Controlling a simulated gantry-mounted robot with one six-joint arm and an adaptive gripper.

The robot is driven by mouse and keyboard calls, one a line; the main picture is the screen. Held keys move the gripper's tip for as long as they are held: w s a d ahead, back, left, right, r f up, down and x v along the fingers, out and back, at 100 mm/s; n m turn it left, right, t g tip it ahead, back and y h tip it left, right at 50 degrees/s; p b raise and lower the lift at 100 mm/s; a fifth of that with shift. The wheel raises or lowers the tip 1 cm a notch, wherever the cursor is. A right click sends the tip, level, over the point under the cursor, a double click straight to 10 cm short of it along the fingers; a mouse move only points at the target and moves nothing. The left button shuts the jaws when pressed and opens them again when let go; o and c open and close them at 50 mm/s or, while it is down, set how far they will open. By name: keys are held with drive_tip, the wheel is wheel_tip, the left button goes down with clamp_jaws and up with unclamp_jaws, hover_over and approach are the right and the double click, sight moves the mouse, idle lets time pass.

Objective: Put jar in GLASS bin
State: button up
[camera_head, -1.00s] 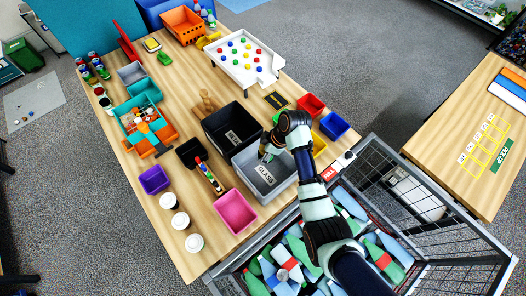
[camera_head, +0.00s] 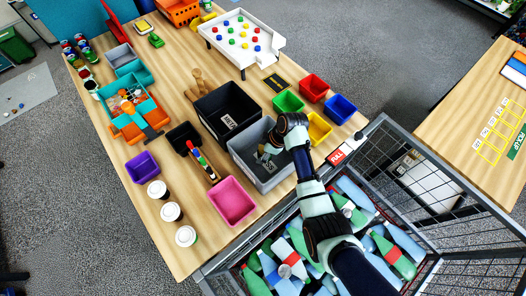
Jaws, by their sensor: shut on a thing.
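The grey GLASS bin (camera_head: 240,152) stands near the table's front edge, its label partly covered by my gripper. My gripper (camera_head: 265,155) reaches down at this bin's opening, inside its outline in the picture. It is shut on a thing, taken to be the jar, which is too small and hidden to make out. How deep the fingertips are in the bin cannot be told.
The black METAL bin (camera_head: 203,105) adjoins the GLASS bin behind. A pink bin (camera_head: 232,203) is in front-left; yellow (camera_head: 319,128) and green (camera_head: 288,102) bins are at right. A wire cage (camera_head: 408,233) of bottles lies below my arm.

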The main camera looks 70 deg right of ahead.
drive_tip(key=shift+f, duration=0.3)
drive_tip(key=o, duration=1.3)
drive_tip(key=shift+o, duration=0.2)
drive_tip(key=shift+o, duration=1.2)
wheel_tip(320, 180, up, 16)
drive_tip(key=p, duration=1.6)
